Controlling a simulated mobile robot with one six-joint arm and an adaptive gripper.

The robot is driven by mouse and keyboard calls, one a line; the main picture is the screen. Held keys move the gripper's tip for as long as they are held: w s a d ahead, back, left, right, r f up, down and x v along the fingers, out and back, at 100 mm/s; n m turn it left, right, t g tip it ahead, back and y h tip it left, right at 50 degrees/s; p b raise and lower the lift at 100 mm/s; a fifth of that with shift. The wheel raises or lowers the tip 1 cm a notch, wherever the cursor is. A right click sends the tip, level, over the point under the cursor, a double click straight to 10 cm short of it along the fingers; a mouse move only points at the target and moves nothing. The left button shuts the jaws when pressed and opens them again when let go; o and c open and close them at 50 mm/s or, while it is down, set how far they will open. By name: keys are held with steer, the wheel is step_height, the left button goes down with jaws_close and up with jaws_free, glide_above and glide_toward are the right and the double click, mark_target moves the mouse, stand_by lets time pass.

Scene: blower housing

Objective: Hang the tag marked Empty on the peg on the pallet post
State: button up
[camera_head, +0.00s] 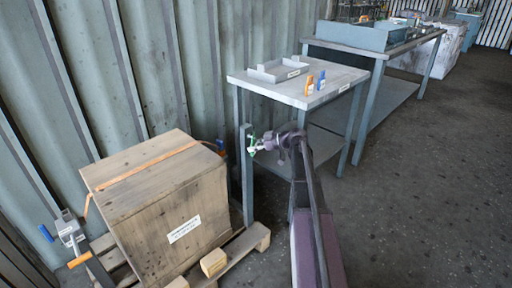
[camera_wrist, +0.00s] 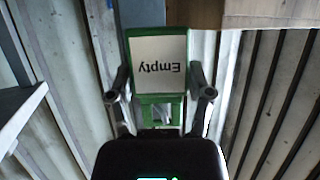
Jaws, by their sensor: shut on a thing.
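The tag marked Empty (camera_wrist: 157,65) is a green frame with a white label, and its word reads upside down in the wrist view. My gripper (camera_wrist: 161,98) is shut on the tag, with a finger at each side of it. In the head view my gripper (camera_head: 262,145) holds the small green and white tag (camera_head: 252,145) at the upper part of the grey-blue pallet post (camera_head: 247,180). I cannot make out the peg, nor tell whether the tag touches it.
A strapped wooden crate (camera_head: 165,215) stands on the pallet (camera_head: 245,247), left of the post. A grey table (camera_head: 335,80) behind bears a shallow tray (camera_head: 277,70), an orange tag (camera_head: 309,85) and a blue tag (camera_head: 321,81). The floor at right is clear.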

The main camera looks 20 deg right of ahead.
steer(key=shift+w+a, duration=0.1)
steer(key=shift+w, duration=0.1)
steer(key=shift+w+a, duration=0.1)
steer(key=shift+c, duration=1.1)
steer(key=shift+f, duration=0.1)
steer(key=shift+o, duration=0.3)
steer(key=o, duration=1.1)
steer(key=shift+w+a+f, duration=0.1)
steer(key=shift+s+d, duration=0.2)
